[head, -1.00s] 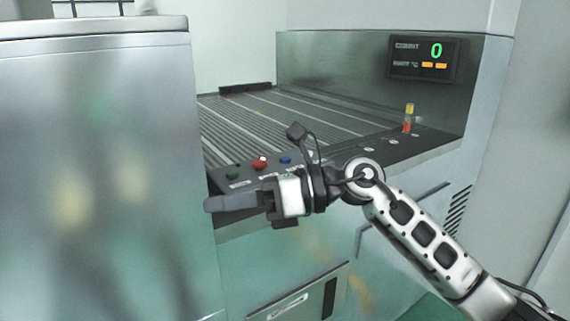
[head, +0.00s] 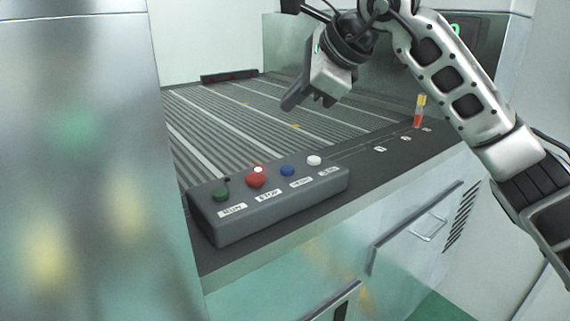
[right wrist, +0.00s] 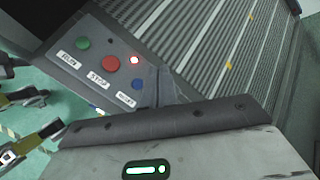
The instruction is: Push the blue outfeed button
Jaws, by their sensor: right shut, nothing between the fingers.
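The blue button (head: 288,170) sits on a dark grey control box, third in a row between the red and white buttons. In the right wrist view the blue button (right wrist: 137,84) shows just beyond the dark finger. My right gripper (head: 288,105) is shut and empty. It is raised above the conveyor, up from the box in the head view, touching no button. Its dark finger (right wrist: 165,122) crosses the right wrist view. My left gripper is not in view.
The control box (head: 270,208) also carries a green button (head: 221,194), a red button (head: 256,178) with a lit red lamp, and a white button (head: 314,160). The ribbed conveyor (head: 190,125) lies behind. A red and yellow vial (head: 419,112) stands right. A metal cabinet (head: 75,170) blocks the left.

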